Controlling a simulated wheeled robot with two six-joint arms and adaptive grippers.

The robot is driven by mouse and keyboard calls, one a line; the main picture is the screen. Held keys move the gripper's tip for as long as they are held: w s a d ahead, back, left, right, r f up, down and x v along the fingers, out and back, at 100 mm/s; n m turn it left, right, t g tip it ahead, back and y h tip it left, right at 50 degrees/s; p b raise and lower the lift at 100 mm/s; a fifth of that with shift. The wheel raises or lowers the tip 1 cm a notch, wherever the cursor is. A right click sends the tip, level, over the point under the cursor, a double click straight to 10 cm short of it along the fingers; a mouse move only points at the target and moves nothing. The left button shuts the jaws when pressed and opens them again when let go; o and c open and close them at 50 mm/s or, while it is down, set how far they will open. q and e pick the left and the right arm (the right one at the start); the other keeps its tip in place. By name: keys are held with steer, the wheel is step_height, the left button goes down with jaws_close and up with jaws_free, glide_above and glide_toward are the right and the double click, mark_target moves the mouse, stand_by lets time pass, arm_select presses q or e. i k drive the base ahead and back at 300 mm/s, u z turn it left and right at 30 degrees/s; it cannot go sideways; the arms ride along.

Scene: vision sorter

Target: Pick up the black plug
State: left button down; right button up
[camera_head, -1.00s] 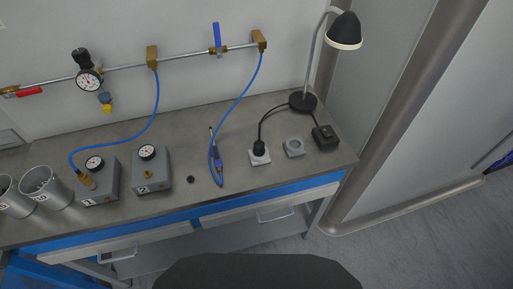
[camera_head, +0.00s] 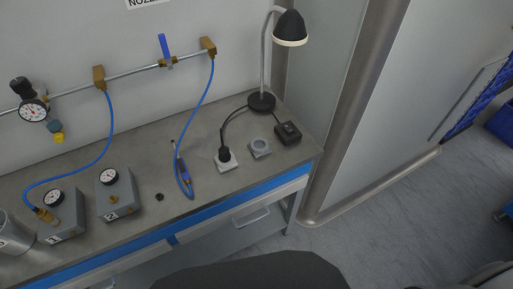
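The black plug (camera_head: 225,154) sits on a light grey socket block (camera_head: 227,164) on the workbench. A black cord (camera_head: 226,125) runs from it up toward the desk lamp (camera_head: 289,27). Neither of my grippers shows in the head view.
A grey empty round socket (camera_head: 260,147) and a black box (camera_head: 288,133) are right of the plug. A blue hose with a nozzle (camera_head: 183,172) lies to its left. Gauge boxes (camera_head: 117,194) stand further left. The bench's front edge is close below the plug; open floor (camera_head: 375,215) lies right.

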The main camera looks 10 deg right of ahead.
mark_target(224, 156)
steer(key=u, duration=0.55)
steer(key=k, duration=1.25)
steer(key=u, duration=0.35)
steer(key=i, duration=0.9)
steer(key=u, duration=0.3)
